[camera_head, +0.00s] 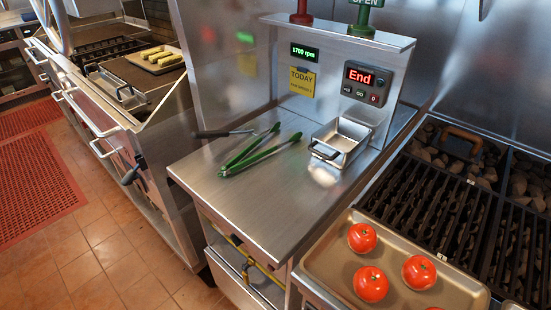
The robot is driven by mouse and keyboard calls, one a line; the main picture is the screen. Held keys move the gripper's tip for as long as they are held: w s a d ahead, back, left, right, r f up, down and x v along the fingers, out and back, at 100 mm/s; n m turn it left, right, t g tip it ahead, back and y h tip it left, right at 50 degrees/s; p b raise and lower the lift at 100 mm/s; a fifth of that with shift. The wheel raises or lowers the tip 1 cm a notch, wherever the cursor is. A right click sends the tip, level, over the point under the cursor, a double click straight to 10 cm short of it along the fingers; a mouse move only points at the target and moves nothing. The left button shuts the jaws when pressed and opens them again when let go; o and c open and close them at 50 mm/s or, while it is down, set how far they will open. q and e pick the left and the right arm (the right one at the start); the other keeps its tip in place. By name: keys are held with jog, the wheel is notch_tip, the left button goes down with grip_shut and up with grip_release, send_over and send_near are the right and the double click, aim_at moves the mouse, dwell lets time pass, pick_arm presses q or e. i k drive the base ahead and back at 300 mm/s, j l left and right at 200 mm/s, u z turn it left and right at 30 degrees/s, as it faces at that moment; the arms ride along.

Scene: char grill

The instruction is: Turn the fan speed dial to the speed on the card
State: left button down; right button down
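A yellow card (303,81) headed "TODAY" is fixed to the upright steel panel behind the counter. The smaller line under the heading is too small to read. Above it a green display (304,53) reads "1700 rpm". I cannot make out the fan speed dial in this view. Neither of my grippers is in view.
A timer (366,83) showing "End" hangs right of the card. Green tongs (250,151) and a steel pan (341,142) lie on the steel counter (245,205). A tray (325,262) of tomatoes and a char grill (440,195) stand at right. The counter's front is clear.

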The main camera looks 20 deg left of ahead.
aim_at(236, 240)
jog(key=u, duration=1)
jog(key=k+j+z, duration=0.15)
jog(key=j+z, duration=0.15)
jog(key=j, duration=0.2)
